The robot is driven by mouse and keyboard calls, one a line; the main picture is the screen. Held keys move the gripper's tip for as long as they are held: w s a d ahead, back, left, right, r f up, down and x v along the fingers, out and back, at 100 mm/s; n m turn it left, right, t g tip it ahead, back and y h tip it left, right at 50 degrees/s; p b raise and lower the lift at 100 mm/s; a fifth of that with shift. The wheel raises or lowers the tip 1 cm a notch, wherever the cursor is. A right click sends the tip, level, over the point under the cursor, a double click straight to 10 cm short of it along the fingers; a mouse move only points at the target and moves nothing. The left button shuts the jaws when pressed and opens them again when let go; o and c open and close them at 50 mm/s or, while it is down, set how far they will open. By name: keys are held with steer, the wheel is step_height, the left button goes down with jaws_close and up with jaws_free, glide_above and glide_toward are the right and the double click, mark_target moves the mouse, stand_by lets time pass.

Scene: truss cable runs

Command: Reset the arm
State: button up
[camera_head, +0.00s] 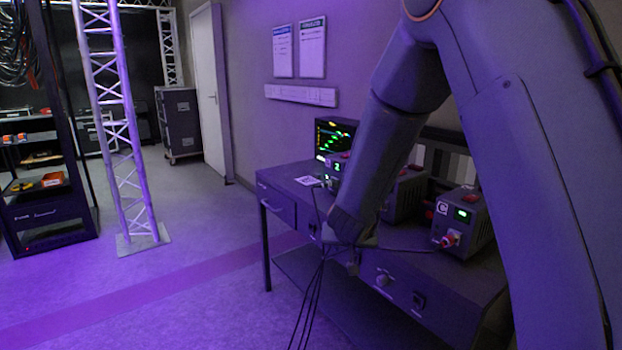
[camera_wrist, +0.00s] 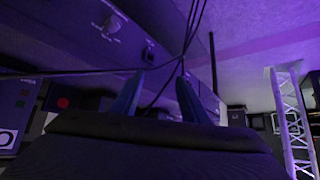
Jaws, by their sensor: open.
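My arm hangs down in front of the bench on the right side of the head view. My gripper (camera_head: 345,262) is at the bench's front edge, low over the bench top, and is partly hidden by my own wrist. In the wrist view my gripper's two fingers (camera_wrist: 156,94) stand apart, with no object clearly held between them. Thin dark cables (camera_wrist: 182,58) pass close beyond the fingertips in the wrist view. In the head view the cables (camera_head: 312,298) hang from beside my gripper towards the floor. I cannot tell whether they touch the fingers.
The bench (camera_head: 283,182) carries a lit monitor (camera_head: 334,138) and grey boxes, one labelled C (camera_head: 466,222) with a red-collared plug. A cable runs from it towards my gripper. A truss tower (camera_head: 112,120) and rack (camera_head: 50,215) stand left. Floor between is clear.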

steer(key=s+d+r+g, duration=0.1)
steer(key=s+d+g, duration=0.2)
steer(key=s, duration=0.8)
steer(key=s+d+r+n+g+p, duration=0.1)
steer(key=s+d+g, duration=0.2)
steer(key=s, duration=0.9)
steer(key=s+d+r+g+y, duration=0.1)
steer(key=s+d+g, duration=0.1)
steer(key=s, duration=0.9)
steer(key=shift+s+d+r+n+g, duration=0.15)
steer(key=shift+d+r+n+g, duration=0.25)
steer(key=shift+d, duration=0.1)
